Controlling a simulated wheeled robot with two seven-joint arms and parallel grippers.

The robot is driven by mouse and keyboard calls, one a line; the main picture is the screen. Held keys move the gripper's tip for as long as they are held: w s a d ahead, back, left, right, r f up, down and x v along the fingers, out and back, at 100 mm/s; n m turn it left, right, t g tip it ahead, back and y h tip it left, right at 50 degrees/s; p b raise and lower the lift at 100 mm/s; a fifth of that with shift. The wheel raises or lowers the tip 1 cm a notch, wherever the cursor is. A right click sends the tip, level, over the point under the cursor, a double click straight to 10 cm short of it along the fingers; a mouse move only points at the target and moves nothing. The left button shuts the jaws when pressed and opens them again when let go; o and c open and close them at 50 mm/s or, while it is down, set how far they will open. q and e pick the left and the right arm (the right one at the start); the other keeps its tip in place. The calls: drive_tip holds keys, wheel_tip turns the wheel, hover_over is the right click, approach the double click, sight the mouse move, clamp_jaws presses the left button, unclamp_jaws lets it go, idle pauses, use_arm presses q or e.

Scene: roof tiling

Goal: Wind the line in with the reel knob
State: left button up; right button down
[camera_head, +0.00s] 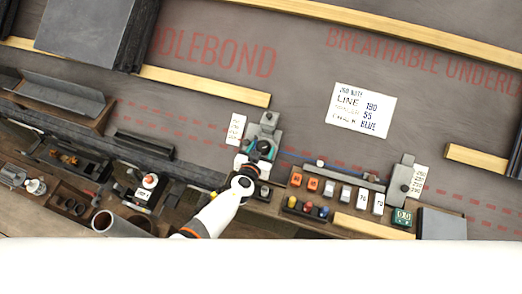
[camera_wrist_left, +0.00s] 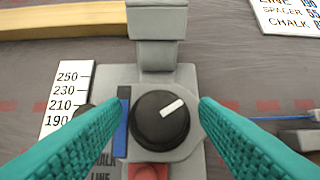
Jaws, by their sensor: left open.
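The reel knob (camera_wrist_left: 160,120) is a round black dial with a white pointer mark aimed up and right. It sits on a grey device (camera_wrist_left: 150,78), which also shows in the head view (camera_head: 265,131). My left gripper (camera_head: 259,150) is over this device; in the left wrist view its teal fingers (camera_wrist_left: 160,108) stand open on either side of the knob. Whether they touch it is unclear. A blue line (camera_head: 298,157) runs right from the device toward a second grey block (camera_head: 403,180). The right gripper is not in view.
A scale card (camera_wrist_left: 68,98) stands left of the knob. A note card (camera_head: 363,110) reads LINE 190, 55 and BLUE. A wooden tray (camera_head: 283,206) with small blocks and coloured pieces lies right of my arm. Wooden battens (camera_head: 205,86) cross the roof.

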use_arm(q)
drive_tip(key=c, duration=1)
drive_tip(key=shift+o, duration=0.2)
